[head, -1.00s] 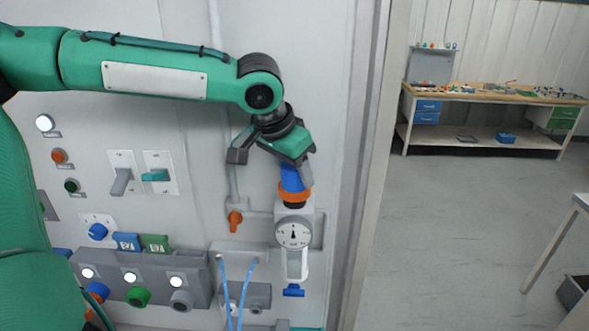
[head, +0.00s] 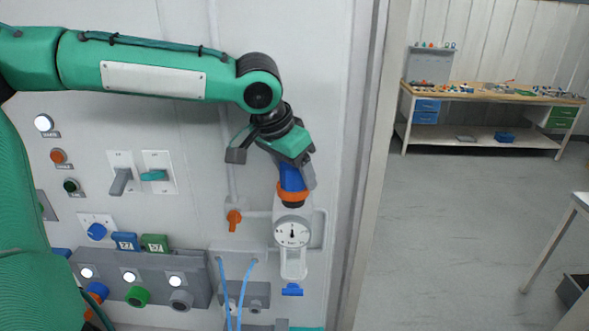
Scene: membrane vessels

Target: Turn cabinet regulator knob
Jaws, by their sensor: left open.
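The regulator on the white cabinet panel has a blue knob (head: 291,177) on top, an orange collar (head: 292,197) below it and a round white gauge (head: 292,232) with a dark needle pointing roughly up. My left gripper (head: 271,168) is open, with its fingers spread. One finger is close against the right side of the blue knob; I cannot tell whether it touches. The other finger stands apart to the left, over bare panel. The gripper body hides the top of the knob. My right gripper is not in view.
An orange valve handle (head: 234,220) is left of the gauge. Two blue hoses (head: 237,290) hang below. Switches (head: 154,175) and a grey button box (head: 140,277) are further left. Open floor and a workbench (head: 495,94) lie to the right.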

